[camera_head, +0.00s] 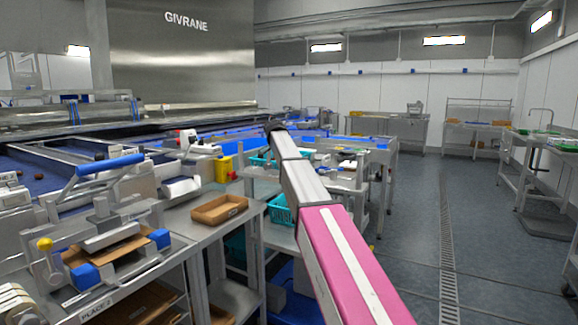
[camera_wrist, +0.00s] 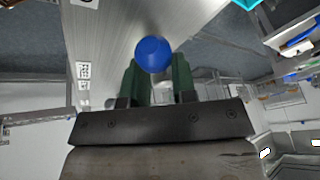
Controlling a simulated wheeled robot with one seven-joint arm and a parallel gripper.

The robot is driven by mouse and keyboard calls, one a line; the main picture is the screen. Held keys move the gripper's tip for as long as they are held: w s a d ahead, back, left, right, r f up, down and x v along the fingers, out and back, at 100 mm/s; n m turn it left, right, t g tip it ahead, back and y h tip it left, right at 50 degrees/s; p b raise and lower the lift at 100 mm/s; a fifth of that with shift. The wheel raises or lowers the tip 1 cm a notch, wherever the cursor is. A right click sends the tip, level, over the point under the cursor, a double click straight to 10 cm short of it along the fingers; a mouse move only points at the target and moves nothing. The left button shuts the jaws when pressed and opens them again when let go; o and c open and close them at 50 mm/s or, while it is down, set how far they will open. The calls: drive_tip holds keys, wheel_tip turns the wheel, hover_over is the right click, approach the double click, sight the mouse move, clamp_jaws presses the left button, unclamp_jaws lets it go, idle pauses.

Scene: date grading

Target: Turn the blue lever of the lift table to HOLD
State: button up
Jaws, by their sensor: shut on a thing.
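In the wrist view, the round blue knob of the lever (camera_wrist: 153,52) sits between the two green fingers of my gripper (camera_wrist: 155,76). The fingers are shut on it. A long grey metal surface (camera_wrist: 120,40) runs behind the knob, with small printed labels (camera_wrist: 82,70) at its left edge. I cannot read a HOLD mark, and the lever's position cannot be told. In the head view, my arm reaches away over the benches, and I cannot make out the gripper or the blue knob at its far end.
In the head view, a brown tray (camera_head: 219,209) lies on a bench left of my arm. A press with a blue handle (camera_head: 110,164) stands at the left. Teal crates (camera_head: 278,208) sit by the arm. The grey floor (camera_head: 410,235) at the right is clear.

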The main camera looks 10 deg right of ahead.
drive_tip(key=shift+a+f, duration=0.1)
drive_tip(key=shift+a, duration=0.1)
drive_tip(key=o, duration=0.9)
drive_tip(key=shift+r, duration=0.3)
drive_tip(key=v, duration=1)
drive_tip(key=shift+a+r, duration=0.1)
drive_tip(key=shift+a, duration=0.05)
drive_tip(key=shift+s, duration=0.15)
